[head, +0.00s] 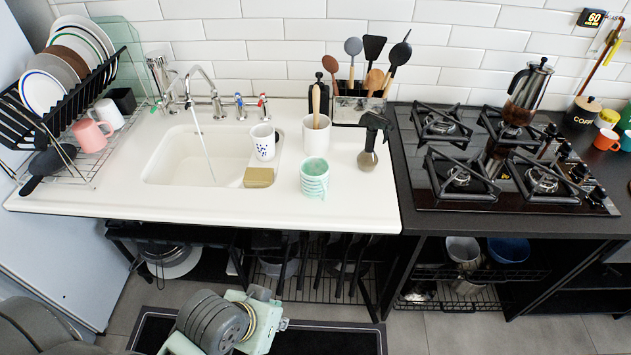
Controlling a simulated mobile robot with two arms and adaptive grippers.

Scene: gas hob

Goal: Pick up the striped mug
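The striped mug (314,181), white with mint-green stripes, stands upright on the white sink counter, right of the basin and near the front edge. Nothing of mine touches it. My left gripper (262,294) is low in the picture, in front of and below the counter edge, left of the mug. Its fingers cannot be made out clearly, so I cannot tell whether it is open or shut. My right gripper is not in view.
A yellow sponge (258,178) and a blue-spotted white cup (263,142) stand left of the mug. A white crock (316,136) is behind it, a dark spray bottle (369,150) to its right. The counter front (250,210) is clear. The gas hob (490,190) lies right.

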